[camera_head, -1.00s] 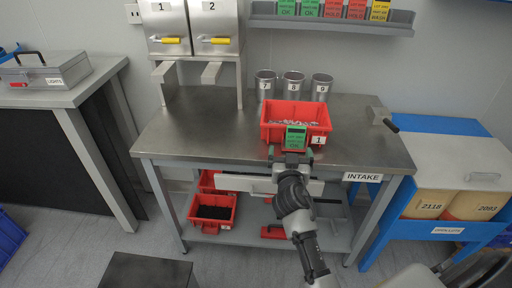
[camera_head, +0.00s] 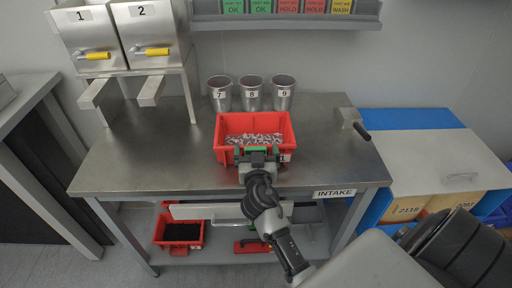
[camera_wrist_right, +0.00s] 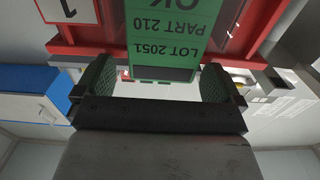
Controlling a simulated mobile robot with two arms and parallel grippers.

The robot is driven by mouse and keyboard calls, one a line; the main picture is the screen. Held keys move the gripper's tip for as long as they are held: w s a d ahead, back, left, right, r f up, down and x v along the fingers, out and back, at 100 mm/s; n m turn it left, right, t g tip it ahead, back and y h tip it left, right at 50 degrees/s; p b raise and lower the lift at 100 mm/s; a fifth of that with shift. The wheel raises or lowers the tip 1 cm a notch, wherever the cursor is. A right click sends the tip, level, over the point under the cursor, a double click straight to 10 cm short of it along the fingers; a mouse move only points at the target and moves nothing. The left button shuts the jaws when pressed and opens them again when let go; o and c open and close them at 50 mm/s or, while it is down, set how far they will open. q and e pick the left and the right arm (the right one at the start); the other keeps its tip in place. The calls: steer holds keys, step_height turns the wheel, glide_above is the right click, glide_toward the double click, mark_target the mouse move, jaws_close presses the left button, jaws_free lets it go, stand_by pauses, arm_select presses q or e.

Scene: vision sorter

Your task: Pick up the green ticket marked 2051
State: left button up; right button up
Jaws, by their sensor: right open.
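The green ticket (camera_wrist_right: 170,35) reads LOT 2051, PART 210, OK, upside down in the right wrist view. It is at the front wall of the red bin marked 1 (camera_head: 228,127). In the head view only a thin green strip of the ticket (camera_head: 258,149) shows, mostly hidden by my right gripper (camera_head: 258,154). The right gripper is open, its two dark green pads (camera_wrist_right: 158,80) on either side of the ticket's near end. My left gripper is not in view.
Dispensers 1 and 2 (camera_head: 145,30) are at the left. A rack of tickets (camera_head: 290,20) hangs above. The table left of the bin is clear.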

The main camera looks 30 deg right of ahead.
steer(key=shift+w+a+r, duration=0.1)
steer(key=shift+a+r, duration=0.05)
steer(key=shift+a, duration=0.1)
steer(key=shift+s, duration=0.2)
steer(key=shift+s+r, duration=0.1)
steer(key=shift+s, duration=0.1)
steer(key=c, duration=0.7)
steer(key=shift+c, duration=1.1)
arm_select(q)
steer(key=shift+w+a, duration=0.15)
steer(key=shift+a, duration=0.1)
arm_select(e)
steer(key=shift+c, duration=0.4)
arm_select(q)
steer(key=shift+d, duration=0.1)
arm_select(e)
steer(key=shift+w, duration=0.1)
